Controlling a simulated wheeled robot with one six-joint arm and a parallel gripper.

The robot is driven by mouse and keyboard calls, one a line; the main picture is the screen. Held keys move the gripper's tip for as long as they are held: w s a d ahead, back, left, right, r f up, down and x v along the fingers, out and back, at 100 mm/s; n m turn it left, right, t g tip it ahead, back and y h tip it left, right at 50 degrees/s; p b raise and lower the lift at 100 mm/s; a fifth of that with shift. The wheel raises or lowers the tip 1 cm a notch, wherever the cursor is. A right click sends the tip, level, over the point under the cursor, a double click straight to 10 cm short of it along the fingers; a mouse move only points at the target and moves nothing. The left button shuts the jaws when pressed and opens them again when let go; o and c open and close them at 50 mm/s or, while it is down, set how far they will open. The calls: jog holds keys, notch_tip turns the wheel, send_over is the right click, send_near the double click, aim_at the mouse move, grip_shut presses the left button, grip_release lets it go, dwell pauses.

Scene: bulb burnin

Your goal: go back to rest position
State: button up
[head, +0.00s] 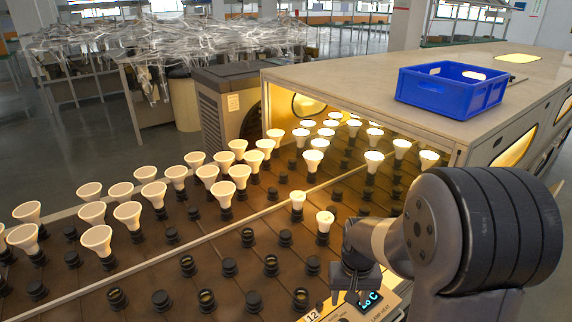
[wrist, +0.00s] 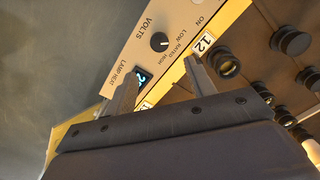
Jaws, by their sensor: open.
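My gripper (wrist: 158,80) is open in the wrist view, with nothing between its two fingers. Its fingers reach over the edge of a control panel (wrist: 178,18) with a dark knob (wrist: 159,41) and a small lit display (wrist: 143,77). In the head view my arm comes in from the right, and my gripper (head: 345,296) is low beside the panel's lit display (head: 369,299). The fingertips are hard to make out there. Whether the fingers touch the panel cannot be told.
A brown rack (head: 200,250) holds rows of sockets, many with white bulbs (head: 127,214). Lit bulbs (head: 373,160) stand under a wooden cover (head: 380,85) bearing a blue crate (head: 452,87). Empty sockets (head: 229,267) lie left of my gripper. Bare floor shows at left.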

aim_at(345, 319)
notch_tip(345, 319, down, 11)
jog(key=shift+s+r, duration=0.1)
jog(key=shift+r+m+p, duration=0.15)
jog(key=shift+m+p, duration=0.2)
jog(key=shift+m, duration=0.55)
jog(key=m+p, duration=0.3)
jog(key=m, duration=0.3)
jog(key=shift+p, duration=0.35)
jog(key=shift+r, duration=0.3)
notch_tip(345, 319, up, 10)
